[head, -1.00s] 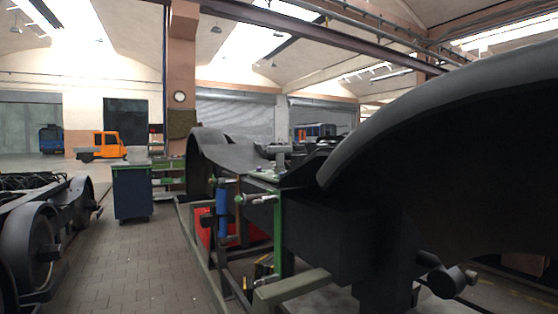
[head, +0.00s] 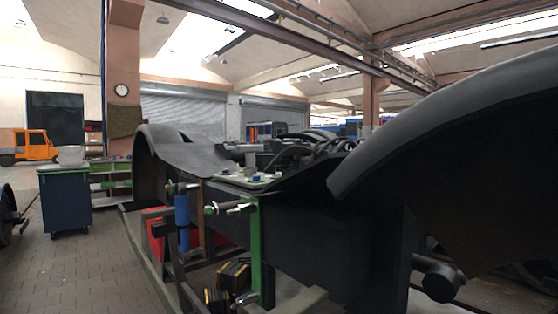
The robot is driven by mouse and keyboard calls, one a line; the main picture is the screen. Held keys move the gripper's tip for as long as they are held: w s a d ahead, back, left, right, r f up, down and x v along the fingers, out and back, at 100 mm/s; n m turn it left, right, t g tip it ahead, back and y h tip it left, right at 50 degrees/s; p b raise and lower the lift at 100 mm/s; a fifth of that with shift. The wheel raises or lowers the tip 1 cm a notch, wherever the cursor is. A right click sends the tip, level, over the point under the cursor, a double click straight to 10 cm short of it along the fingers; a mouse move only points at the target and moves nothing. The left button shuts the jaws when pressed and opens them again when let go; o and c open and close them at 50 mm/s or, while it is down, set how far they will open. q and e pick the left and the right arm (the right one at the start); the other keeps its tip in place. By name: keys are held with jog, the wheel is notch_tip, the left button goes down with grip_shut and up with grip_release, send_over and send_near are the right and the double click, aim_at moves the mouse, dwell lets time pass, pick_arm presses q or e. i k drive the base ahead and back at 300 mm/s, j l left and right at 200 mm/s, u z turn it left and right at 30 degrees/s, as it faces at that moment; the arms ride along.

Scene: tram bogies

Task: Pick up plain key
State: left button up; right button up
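I cannot make out a plain key in the head view; it may be hidden or too small to see. Neither of my grippers is in view. A large dark bogie frame (head: 310,235) with a curved arch fills the middle and right. A light green plate (head: 246,180) with small blue parts lies on top of the frame.
A dark blue cart (head: 65,203) with a pale bucket (head: 70,155) on it stands at the left. A green clamp post (head: 256,250) and a blue cylinder (head: 182,222) stand at the frame's near side. The paved floor (head: 85,275) at the lower left is clear.

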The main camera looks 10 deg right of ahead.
aim_at(250, 169)
jog(key=i+j+z, duration=0.25)
jog(key=j+z, duration=0.2)
jog(key=i+j+z, duration=0.2)
jog(key=j+z, duration=0.2)
jog(key=j, duration=0.2)
jog(key=i+j+z, duration=0.1)
jog(key=j+z, duration=0.35)
jog(key=j, duration=0.15)
jog(key=j+z, duration=0.45)
jog(key=j, duration=0.2)
